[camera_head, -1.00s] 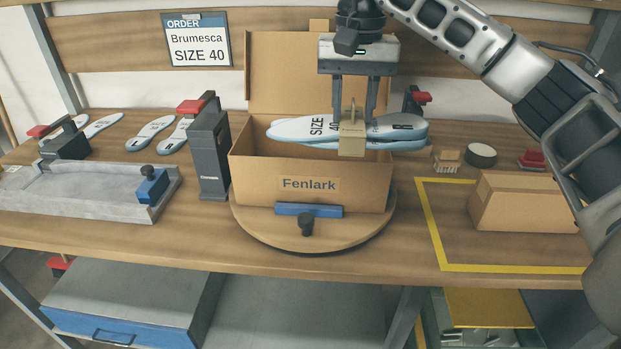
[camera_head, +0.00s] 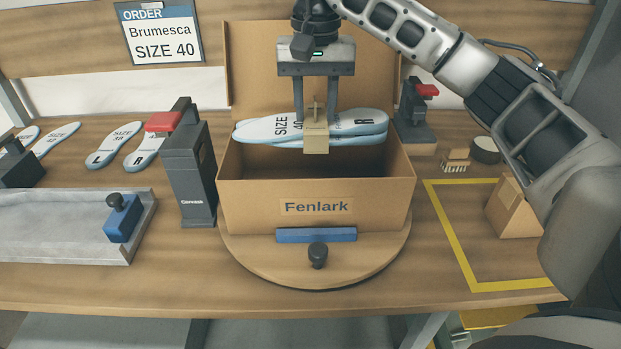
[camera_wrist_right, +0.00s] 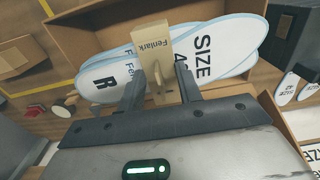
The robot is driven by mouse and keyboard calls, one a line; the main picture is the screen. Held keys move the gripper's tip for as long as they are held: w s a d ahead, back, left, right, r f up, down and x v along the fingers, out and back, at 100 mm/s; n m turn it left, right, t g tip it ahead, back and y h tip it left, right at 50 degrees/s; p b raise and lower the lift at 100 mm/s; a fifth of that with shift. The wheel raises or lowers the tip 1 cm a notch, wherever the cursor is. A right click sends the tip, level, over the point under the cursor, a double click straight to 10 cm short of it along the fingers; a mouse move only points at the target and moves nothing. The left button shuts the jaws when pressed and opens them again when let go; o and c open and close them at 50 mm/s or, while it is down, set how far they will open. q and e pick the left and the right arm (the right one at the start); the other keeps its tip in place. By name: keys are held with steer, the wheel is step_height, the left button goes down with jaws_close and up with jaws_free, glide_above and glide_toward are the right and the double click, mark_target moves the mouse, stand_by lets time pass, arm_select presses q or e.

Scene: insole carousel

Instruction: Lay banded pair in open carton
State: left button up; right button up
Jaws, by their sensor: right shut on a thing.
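My right gripper (camera_head: 316,112) is shut on the banded pair of insoles (camera_head: 356,122), light blue and white, marked SIZE and R. A tan band (camera_head: 316,141) wraps the middle of the pair. The pair lies level, over the back part of the open carton (camera_head: 314,207), which is labelled Fenlark and has its lid standing up behind. In the right wrist view, the banded pair (camera_wrist_right: 212,52) sits between the fingers, with the carton's cardboard behind it. The carton's floor is mostly hidden by its front wall. My left gripper is not in view.
The carton stands on a round wooden turntable (camera_head: 314,268) with a blue bar and black knob. A dark grey post (camera_head: 190,172) is close on the left, a red-topped clamp (camera_head: 416,110) at right. Loose insoles (camera_head: 122,142) and a metal tray (camera_head: 55,225) lie left. A yellow-taped area (camera_head: 470,215) is at right.

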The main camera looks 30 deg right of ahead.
mark_target(315, 153)
step_height(315, 153, down, 14)
steer(key=shift+r, duration=0.1)
stand_by(0.4)
steer(key=shift+f, duration=0.3)
steer(key=o, duration=1)
steer(key=shift+c, duration=0.2)
steer(key=shift+r, duration=0.15)
